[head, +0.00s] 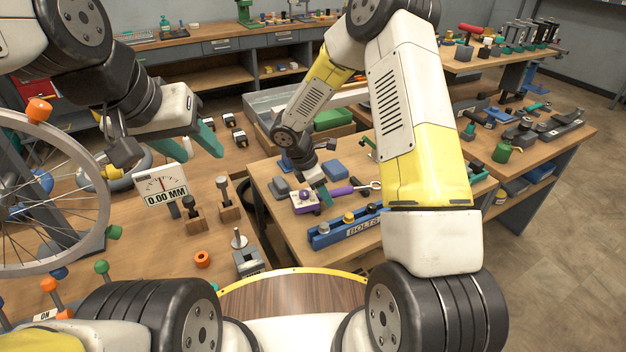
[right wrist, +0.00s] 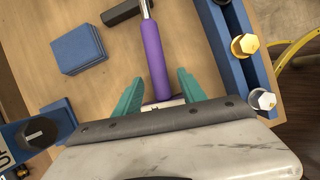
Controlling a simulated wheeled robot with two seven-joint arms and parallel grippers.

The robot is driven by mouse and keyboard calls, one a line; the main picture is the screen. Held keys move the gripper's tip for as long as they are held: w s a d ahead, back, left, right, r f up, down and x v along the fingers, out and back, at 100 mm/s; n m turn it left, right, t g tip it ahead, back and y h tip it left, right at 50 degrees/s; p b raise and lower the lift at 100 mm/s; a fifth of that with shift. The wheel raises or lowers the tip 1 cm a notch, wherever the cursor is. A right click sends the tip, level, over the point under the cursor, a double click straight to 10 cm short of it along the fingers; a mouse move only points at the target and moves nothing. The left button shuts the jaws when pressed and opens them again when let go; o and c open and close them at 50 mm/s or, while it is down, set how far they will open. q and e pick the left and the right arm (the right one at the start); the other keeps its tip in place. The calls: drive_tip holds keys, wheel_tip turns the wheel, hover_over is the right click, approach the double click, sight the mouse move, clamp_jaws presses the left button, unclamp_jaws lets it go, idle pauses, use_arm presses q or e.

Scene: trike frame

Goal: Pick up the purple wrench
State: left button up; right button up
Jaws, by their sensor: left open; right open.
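The purple wrench (head: 342,191) lies on the middle table, with its metal ring end toward the right in the head view. In the right wrist view its purple handle (right wrist: 154,58) runs up from between my right gripper's teal fingers (right wrist: 157,95). My right gripper (head: 318,197) is open over the handle's near end. The fingers stand on either side of the handle, apart from it. My left gripper (head: 203,145) is open and empty above the left table, far from the wrench.
A blue bolts rack (head: 340,229) stands close in front of the wrench. A blue block (head: 334,169) lies behind it, also in the right wrist view (right wrist: 77,49). A wire wheel (head: 50,190) and a 0.00 MM gauge (head: 161,187) stand on the left.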

drive_tip(key=shift+c, duration=0.2)
clamp_jaws()
drive_tip(key=shift+r, duration=0.1)
idle(1.1)
